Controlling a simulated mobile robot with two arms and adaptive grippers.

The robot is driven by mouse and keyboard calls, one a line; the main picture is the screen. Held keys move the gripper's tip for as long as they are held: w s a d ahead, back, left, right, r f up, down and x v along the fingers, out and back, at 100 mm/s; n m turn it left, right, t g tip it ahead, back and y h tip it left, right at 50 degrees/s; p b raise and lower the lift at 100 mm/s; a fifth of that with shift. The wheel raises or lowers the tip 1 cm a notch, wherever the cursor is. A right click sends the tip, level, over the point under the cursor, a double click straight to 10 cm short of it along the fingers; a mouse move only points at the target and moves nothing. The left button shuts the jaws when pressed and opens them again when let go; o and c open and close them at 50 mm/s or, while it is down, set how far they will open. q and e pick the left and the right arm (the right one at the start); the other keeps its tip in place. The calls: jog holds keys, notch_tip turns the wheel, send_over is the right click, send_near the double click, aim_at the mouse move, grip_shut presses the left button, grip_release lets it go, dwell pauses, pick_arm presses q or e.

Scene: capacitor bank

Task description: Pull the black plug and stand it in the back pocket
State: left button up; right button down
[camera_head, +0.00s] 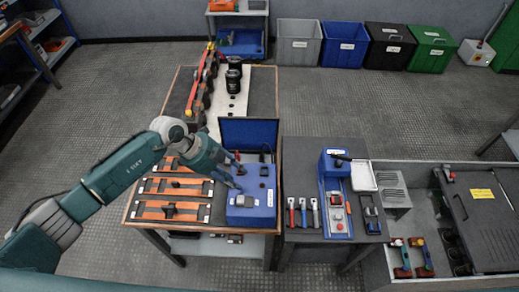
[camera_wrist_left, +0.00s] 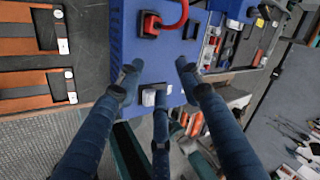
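A blue box (camera_head: 262,205) with a raised blue lid panel (camera_head: 247,133) stands on the workbench. Small dark pieces (camera_head: 264,171) sit on its top; one, perhaps the black plug, shows in the left wrist view (camera_wrist_left: 192,29). A red looped lead with a black base (camera_wrist_left: 151,26) is beside it. My left gripper (camera_head: 240,172) is over the left part of the box. In the left wrist view the gripper (camera_wrist_left: 158,68) has its fingers spread, nothing between them, above a white-topped dark block (camera_wrist_left: 155,94). I cannot make out the back pocket. My right gripper is not in view.
Orange-and-black strips (camera_head: 172,210) lie left of the box. Black cylinders (camera_head: 233,78) stand on a white board behind the lid. A second bench right holds red and blue handled tools (camera_head: 302,210) and a blue stand (camera_head: 333,165). Bins (camera_head: 345,42) line the back wall.

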pick_arm(q)
jog(key=a+n+g+y, duration=0.1)
jog(key=a+y, duration=0.5)
jog(key=a, duration=1)
jog(key=shift+w+a+n, duration=0.3)
jog(key=shift+w, duration=0.05)
jog(key=shift+c, duration=0.6)
